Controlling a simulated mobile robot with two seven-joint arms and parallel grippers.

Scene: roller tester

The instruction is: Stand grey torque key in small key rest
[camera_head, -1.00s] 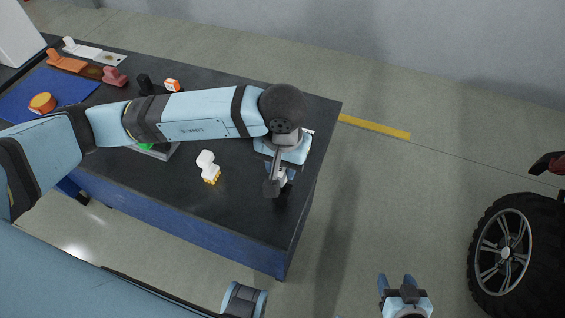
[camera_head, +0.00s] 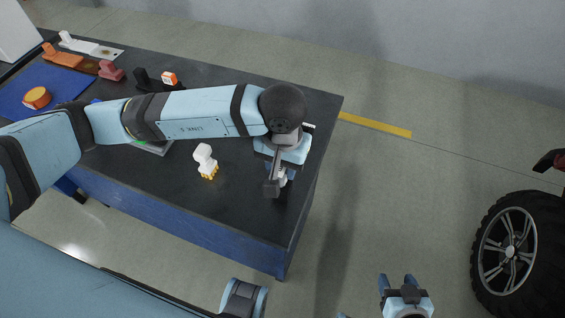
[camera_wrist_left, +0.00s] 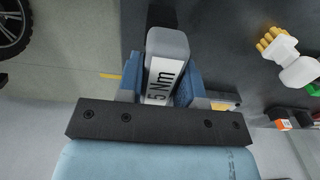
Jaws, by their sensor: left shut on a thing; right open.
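My left gripper (camera_head: 279,178) is over the right end of the dark table. In the left wrist view, its blue fingers (camera_wrist_left: 160,88) are shut on the grey torque key (camera_wrist_left: 168,45), which has a white "5 Nm" label. In the head view the key is mostly hidden by my wrist. A low grey block with a yellow mark (camera_wrist_left: 223,100) shows beside the fingers in the wrist view; I cannot tell whether it is the small key rest. My right gripper (camera_head: 397,283) is open and empty, over the floor right of the table.
A grey tray (camera_head: 155,148) is partly hidden under my left arm. A tyre (camera_head: 510,250) stands right.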

